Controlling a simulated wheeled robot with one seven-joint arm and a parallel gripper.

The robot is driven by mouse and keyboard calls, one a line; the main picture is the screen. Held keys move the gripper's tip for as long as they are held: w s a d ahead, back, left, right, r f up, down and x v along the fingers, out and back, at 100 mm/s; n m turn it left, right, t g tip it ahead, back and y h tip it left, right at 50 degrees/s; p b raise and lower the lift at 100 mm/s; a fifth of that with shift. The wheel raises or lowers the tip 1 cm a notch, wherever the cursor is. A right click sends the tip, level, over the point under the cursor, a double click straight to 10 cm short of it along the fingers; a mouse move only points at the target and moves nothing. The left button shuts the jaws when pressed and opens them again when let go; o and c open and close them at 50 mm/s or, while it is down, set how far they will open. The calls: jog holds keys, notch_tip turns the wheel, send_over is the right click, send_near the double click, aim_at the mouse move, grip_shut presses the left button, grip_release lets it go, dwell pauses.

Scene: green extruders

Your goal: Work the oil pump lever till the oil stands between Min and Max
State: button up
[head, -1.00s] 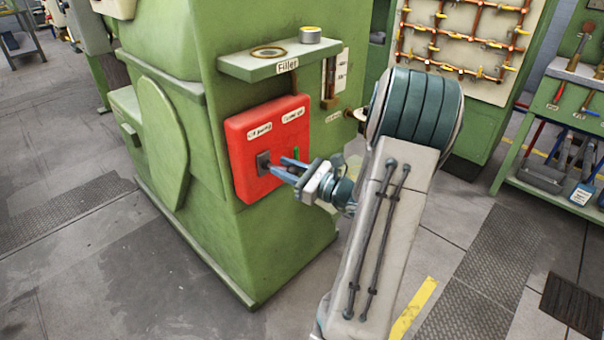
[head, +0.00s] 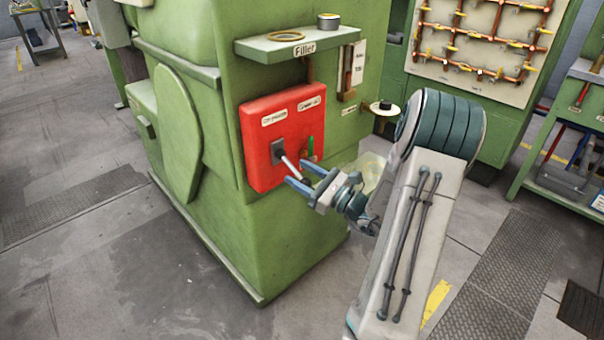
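A red panel (head: 258,173) on the green machine carries two levers under white labels too blurred to read surely. The left lever (head: 288,161) has a dark mount and a pale rod slanting down to the right. The right lever (head: 310,146) is green and upright. My gripper (head: 298,174) is in front of the panel at the left lever's lower end, its two blue fingers apart. I cannot tell whether they touch the rod. The oil gauge (head: 348,72) is a narrow upright glass beside a white marked plate (head: 359,62); its oil level is too small to read.
A shelf labelled Filler (head: 290,48) with a ring and a tin juts out above the panel. A small round knob (head: 381,107) sticks out right of the panel, close to my arm. The floor (head: 110,265) to the left is clear.

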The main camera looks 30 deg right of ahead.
jog(key=shift+r, duration=0.1)
jog(key=v, duration=1.3)
jog(key=shift+s, duration=0.35)
jog(key=shift+d, duration=0.15)
